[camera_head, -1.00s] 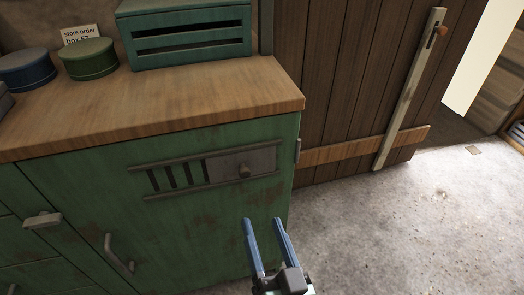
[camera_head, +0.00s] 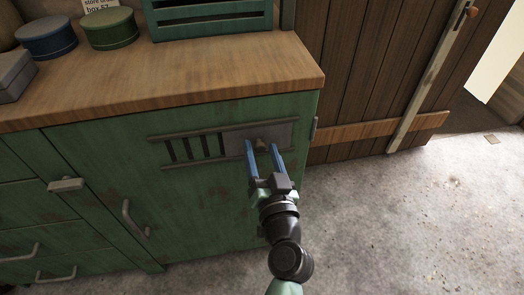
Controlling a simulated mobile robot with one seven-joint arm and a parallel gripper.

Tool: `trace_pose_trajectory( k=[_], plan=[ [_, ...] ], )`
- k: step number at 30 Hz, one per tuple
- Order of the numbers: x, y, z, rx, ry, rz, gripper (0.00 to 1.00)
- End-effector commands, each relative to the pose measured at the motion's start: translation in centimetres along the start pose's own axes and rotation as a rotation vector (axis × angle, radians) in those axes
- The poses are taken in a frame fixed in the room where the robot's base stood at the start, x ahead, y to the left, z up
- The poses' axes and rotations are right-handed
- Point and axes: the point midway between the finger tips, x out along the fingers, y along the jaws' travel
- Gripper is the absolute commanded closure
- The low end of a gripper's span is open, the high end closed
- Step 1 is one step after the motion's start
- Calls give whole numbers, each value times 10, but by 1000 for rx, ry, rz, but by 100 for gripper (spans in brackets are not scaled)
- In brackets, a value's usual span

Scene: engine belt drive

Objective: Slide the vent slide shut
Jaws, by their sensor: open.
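The vent slide (camera_head: 236,141) is a grey plate with a small knob (camera_head: 261,144), set between two rails on the green cabinet door. It sits at the right end of the rails. The dark vent slots (camera_head: 193,149) to its left are uncovered. My gripper (camera_head: 261,145) has two blue fingers, open, pointing up at the plate with one finger on each side of the knob. Whether the fingers touch the knob or plate cannot be told. The fingers hide part of the plate.
The green cabinet has a wooden top (camera_head: 170,80) with an overhanging edge above the vent. A door handle (camera_head: 134,219) and drawer handles stand out at the left. A plank door (camera_head: 360,80) with a pale bar is at the right. The concrete floor (camera_head: 410,225) is clear.

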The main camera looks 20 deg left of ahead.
Motion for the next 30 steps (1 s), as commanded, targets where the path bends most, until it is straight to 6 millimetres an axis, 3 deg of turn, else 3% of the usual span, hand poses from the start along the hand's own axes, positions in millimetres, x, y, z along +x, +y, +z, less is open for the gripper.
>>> trace_pose_trajectory(
  k=[7,15,18,30],
  plan=[
    [1,0,0,-1,0,0,40],
    [0,0,0,-1,0,0,87],
    [0,0,0,-1,0,0,100],
    [0,0,0,-1,0,1,100]
  ],
)
